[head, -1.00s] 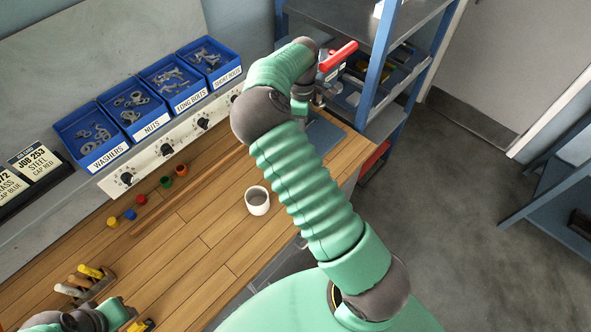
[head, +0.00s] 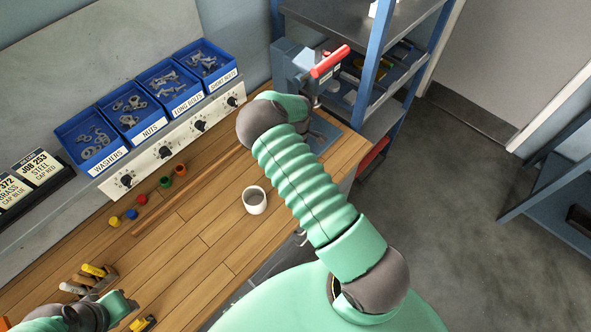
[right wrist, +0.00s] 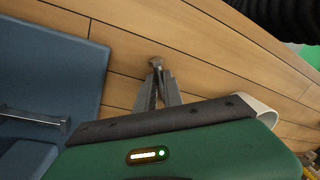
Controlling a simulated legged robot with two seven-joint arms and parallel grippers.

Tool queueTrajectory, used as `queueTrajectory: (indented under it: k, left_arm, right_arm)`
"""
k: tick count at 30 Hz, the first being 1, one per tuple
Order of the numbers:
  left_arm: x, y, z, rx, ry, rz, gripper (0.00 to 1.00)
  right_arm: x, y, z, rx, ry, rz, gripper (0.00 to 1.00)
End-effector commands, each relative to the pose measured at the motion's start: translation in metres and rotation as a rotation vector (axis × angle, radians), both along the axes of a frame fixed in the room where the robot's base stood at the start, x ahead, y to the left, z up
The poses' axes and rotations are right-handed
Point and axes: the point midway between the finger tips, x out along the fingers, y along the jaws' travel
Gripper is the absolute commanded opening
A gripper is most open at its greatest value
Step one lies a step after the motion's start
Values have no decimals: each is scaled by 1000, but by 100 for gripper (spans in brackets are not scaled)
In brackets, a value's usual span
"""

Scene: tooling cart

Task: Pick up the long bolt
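In the right wrist view, a small brownish-grey rounded piece (right wrist: 155,62), which looks like a bolt head, shows at the fingertips of my right gripper (right wrist: 158,76), over the wooden bench. The two fingers are close together. I cannot tell whether they press on it. A blue bin labelled LONG BOLTS (head: 185,112) holds grey bolts on the shelf at the back. My left gripper is at the lower left of the head view, partly cut off, its fingers unclear.
A blue press with a red handle (head: 330,61) stands behind my right arm. Its blue base plate (right wrist: 50,75) lies left of the fingers in the wrist view. A white cup (head: 254,200) and several coloured caps stand on the bench (head: 215,225). Other blue bins line the shelf.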

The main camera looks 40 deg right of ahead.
Motion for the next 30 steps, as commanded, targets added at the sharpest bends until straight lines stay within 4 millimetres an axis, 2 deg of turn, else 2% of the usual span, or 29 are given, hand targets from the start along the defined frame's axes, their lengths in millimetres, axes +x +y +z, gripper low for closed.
queueTrajectory:
  k: [1,4,20,26,30]
  left_arm:
    - [0,0,-1,0,0,0,36]
    - [0,0,-1,0,0,0,36]
    - [0,0,-2,0,0,0,36]
    - [0,0,-9,0,0,0,36]
    - [0,0,-15,0,0,0,36]
  right_arm:
    - [-2,-2,-2,-4,3,-1,15]
    - [-2,-1,-2,-5,4,-1,0]
    - [-1,-1,1,-3,3,0,0]
    - [-1,-1,16,-4,1,0,0]
    - [-3,3,35,-3,3,0,0]
